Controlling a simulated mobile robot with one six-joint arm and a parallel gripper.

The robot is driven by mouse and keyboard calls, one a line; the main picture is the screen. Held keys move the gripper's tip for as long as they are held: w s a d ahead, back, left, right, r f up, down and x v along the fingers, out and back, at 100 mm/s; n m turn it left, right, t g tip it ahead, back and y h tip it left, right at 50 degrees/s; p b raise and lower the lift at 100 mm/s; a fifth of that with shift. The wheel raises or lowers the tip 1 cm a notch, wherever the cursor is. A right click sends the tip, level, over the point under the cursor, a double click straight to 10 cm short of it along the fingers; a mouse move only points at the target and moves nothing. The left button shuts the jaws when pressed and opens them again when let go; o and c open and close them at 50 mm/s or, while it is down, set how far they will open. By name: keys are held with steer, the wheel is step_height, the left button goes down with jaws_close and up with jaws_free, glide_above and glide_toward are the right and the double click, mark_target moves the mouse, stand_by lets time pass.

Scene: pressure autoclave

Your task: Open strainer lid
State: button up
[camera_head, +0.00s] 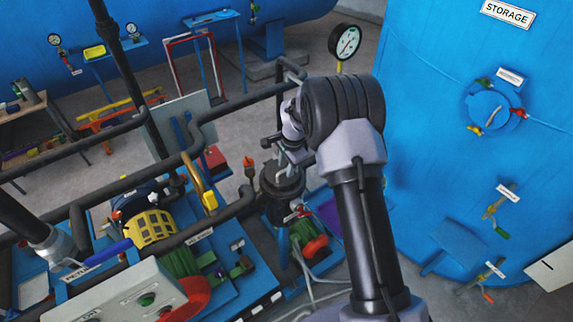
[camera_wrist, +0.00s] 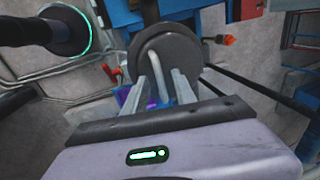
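The strainer (camera_head: 283,183) is a dark upright cylinder near the middle of the head view, among the pipes. Its round dark lid (camera_wrist: 170,52) shows in the wrist view just beyond my fingers, with a pale bent handle (camera_wrist: 125,66) on it. The lid looks seated on the body. My gripper (camera_wrist: 161,80) points at the lid, its two pale fingers apart. Part of the handle appears near or between the fingers; I cannot tell whether they touch it. In the head view my gripper (camera_head: 287,157) is just above the strainer, partly hidden by my wrist.
A large blue storage tank (camera_head: 440,130) with valves stands close on the right. Dark pipes (camera_head: 235,105) run around the strainer on the left and behind. A yellow-guarded pump (camera_head: 150,228) and a grey control box (camera_head: 125,290) stand at lower left. A pressure gauge (camera_head: 345,42) rises behind my arm.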

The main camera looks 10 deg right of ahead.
jaws_close()
stand_by(1.4)
